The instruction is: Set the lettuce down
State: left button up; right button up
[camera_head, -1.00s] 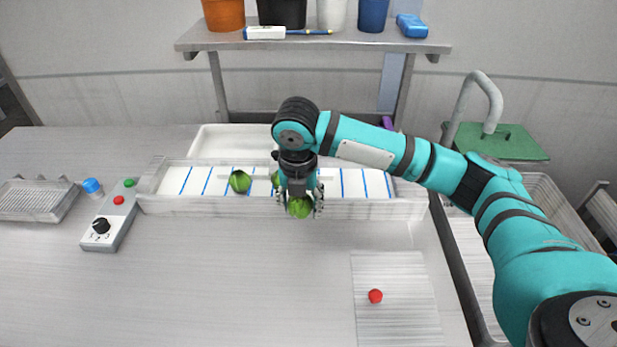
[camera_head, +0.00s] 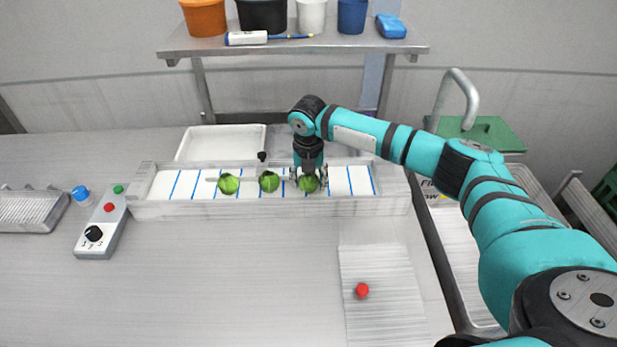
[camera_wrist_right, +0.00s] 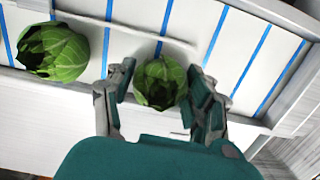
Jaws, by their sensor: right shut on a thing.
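My right gripper (camera_head: 308,180) is shut on a green lettuce (camera_head: 307,184) at the striped white belt (camera_head: 350,182). In the right wrist view the held lettuce (camera_wrist_right: 160,83) sits between the two fingers over the belt; I cannot tell for sure whether it touches the belt. Two more lettuces stand on the belt to its left: a middle one (camera_head: 269,181) and a left one (camera_head: 228,184). One of these also shows at upper left in the right wrist view (camera_wrist_right: 52,52). My left gripper is not in view.
A pale rail (camera_head: 270,207) runs along the belt's front. A white tray (camera_head: 220,143) stands behind it. A control box (camera_head: 102,225) with a knob is at left. A red round thing (camera_head: 362,290) lies on a ribbed board (camera_head: 385,300).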

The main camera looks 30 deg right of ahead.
aim_at(308, 177)
jog(key=shift+f, duration=0.1)
jog(key=o, duration=1.2)
jog(key=r, duration=0.4)
jog(key=s+r+b, duration=0.1)
jog(key=r, duration=0.7)
jog(key=shift+s+a+r+b, duration=0.1)
jog(key=shift+s+a+b, duration=0.05)
jog(key=shift+a+b, duration=0.25)
